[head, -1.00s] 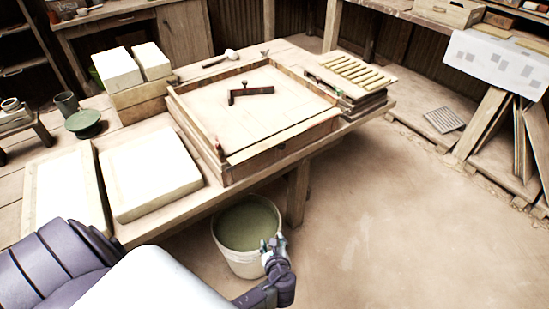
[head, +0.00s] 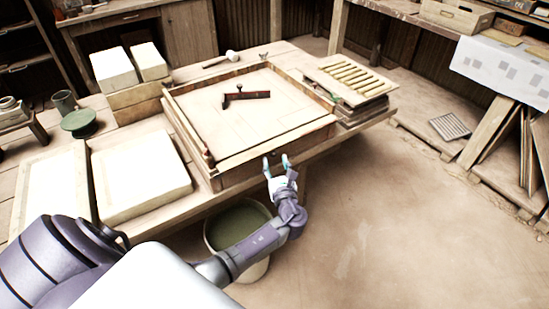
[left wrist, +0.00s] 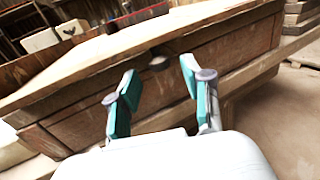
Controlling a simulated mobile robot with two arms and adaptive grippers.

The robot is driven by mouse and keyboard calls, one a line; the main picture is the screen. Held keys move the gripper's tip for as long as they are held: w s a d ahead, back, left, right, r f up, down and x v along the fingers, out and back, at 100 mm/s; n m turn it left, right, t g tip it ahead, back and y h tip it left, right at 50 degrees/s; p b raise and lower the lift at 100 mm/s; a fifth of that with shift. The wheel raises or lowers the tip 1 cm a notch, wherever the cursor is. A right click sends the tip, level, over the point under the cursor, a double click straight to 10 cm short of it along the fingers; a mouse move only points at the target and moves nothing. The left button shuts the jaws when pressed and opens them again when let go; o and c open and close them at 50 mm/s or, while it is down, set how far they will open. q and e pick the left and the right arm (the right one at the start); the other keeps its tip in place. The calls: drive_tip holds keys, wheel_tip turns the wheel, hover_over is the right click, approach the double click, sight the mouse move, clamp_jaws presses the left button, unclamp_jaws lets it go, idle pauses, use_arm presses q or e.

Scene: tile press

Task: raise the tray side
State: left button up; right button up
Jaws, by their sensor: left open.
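The wooden tray (head: 178,128) is a square, shallow frame on the workbench, with a dark red-black angled tool (head: 246,95) lying on its pale inner floor. Its near side board (head: 245,168) faces me, and in the left wrist view this front board (left wrist: 200,65) fills the middle. A small round knob (left wrist: 158,62) on the board shows between my fingers. My left gripper (head: 276,163) is open, its teal-padded fingers pointing at the front board, close to it; whether they touch it I cannot tell. My right gripper is not in view.
A bucket of greenish liquid (head: 235,222) stands on the floor under my left forearm. White slabs (head: 140,178) lie left of the tray. A slatted rack (head: 352,78) sits at its right.

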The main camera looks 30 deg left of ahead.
use_arm(q)
drive_tip(key=shift+x, duration=1.2)
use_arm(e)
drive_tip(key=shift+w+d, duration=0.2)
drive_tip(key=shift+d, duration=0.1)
